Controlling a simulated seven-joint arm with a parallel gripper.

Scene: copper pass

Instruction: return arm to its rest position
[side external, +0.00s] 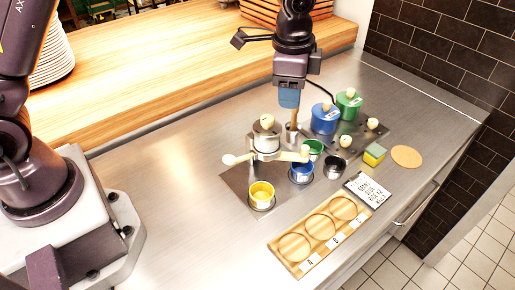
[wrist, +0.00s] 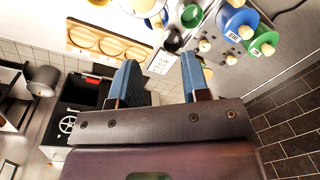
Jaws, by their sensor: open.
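My gripper (side external: 289,98) hangs over the back of the steel counter (side external: 150,170), its blue fingertips pointing down. In the wrist view my gripper (wrist: 160,78) has its two blue fingers apart with nothing between them. Just below the fingertips in the side view, an upright copper-coloured handle (side external: 294,118) rises from a small metal cup; whether the fingers touch it I cannot tell.
Yellow (side external: 261,194), blue (side external: 302,171) and green (side external: 313,148) cups, lidded blue (side external: 324,120) and green (side external: 348,105) canisters, and a wooden three-ring board (side external: 290,268) occupy the counter. The left counter is clear.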

